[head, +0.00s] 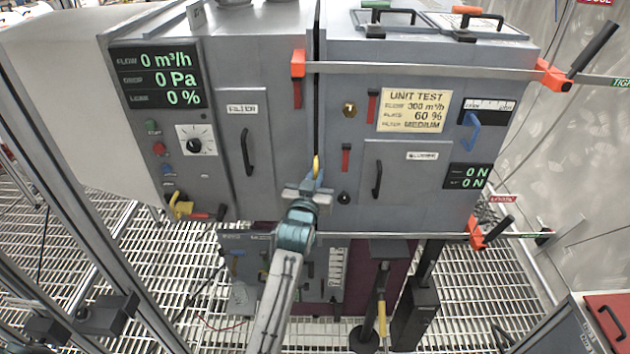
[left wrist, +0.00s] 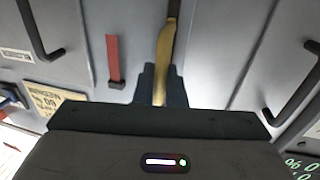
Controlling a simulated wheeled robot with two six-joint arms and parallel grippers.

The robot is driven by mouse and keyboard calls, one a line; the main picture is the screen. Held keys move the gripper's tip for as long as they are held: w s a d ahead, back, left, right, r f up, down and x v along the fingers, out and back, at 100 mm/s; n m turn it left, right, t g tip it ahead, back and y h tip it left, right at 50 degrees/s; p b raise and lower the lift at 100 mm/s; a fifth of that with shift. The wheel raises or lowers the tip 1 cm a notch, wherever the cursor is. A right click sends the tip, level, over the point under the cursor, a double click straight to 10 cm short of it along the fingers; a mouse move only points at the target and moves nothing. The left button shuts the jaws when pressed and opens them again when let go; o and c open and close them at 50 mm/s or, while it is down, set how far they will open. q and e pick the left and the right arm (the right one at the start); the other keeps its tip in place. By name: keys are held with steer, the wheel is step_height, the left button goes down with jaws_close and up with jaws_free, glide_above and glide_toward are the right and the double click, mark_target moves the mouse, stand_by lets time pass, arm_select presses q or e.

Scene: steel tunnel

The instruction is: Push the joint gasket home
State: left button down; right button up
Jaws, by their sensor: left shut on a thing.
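The joint is a narrow dark seam (head: 317,90) between two grey cabinets. A yellow strip, which looks like the joint gasket (head: 316,165), sticks out at the lower part of the seam. In the left wrist view the yellow gasket (left wrist: 164,60) runs along the seam and down between my fingers. My left gripper (head: 315,181) is shut on its end, in front of the seam; it also shows in the left wrist view (left wrist: 158,88). How deep the gasket sits is hidden. My right gripper is not in view.
An upper orange clamp (head: 298,64) and a lower orange clamp (head: 476,233) have bars across the right cabinet. Black door handles (head: 247,152) (head: 377,179) flank the seam. A red lever (head: 346,157) is close on the right. Grating floor (head: 130,270) lies below.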

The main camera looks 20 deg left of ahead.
arm_select(q)
steer(key=c, duration=1.8)
jaws_free()
steer(key=shift+w+r, duration=0.1)
steer(key=shift+o, duration=0.8)
steer(key=shift+w, duration=0.15)
steer(key=shift+w+a+f, duration=0.1)
steer(key=shift+w+f, duration=0.15)
steer(key=shift+f, duration=0.05)
steer(key=shift+s+r, duration=0.15)
steer(key=shift+s, duration=0.3)
steer(key=s+p, duration=0.6)
steer(key=s, duration=0.4)
steer(key=shift+d, duration=0.45)
steer(key=shift+w, duration=0.1)
